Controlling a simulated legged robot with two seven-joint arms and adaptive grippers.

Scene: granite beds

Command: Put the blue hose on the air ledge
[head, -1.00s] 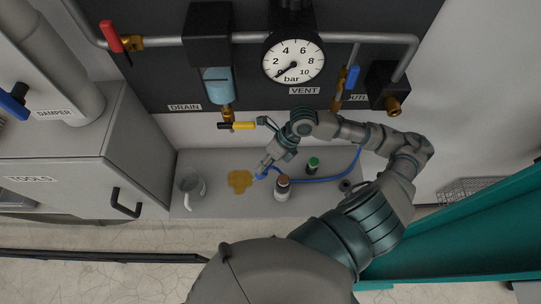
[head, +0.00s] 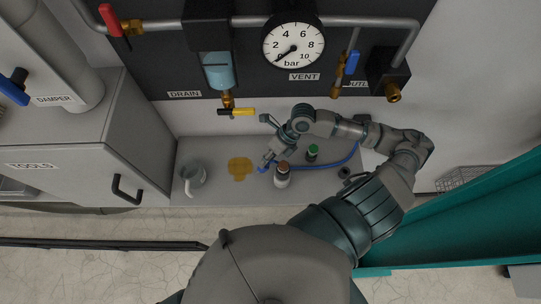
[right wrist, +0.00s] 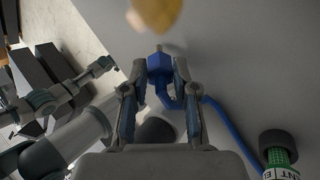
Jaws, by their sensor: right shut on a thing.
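The blue hose (head: 325,178) lies in a curve on the grey ledge (head: 222,194) below the panel. I cannot tell whether this ledge is the air ledge. My right gripper (head: 266,162) is low over the ledge, shut on the hose near its left end. In the right wrist view, the fingers of my right gripper (right wrist: 160,80) straddle the blue hose end (right wrist: 158,62), and the hose (right wrist: 225,124) runs off to the lower right. No left gripper can be made out.
The drain valve (head: 237,111) hangs above. A teal surface (head: 455,225) is at right.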

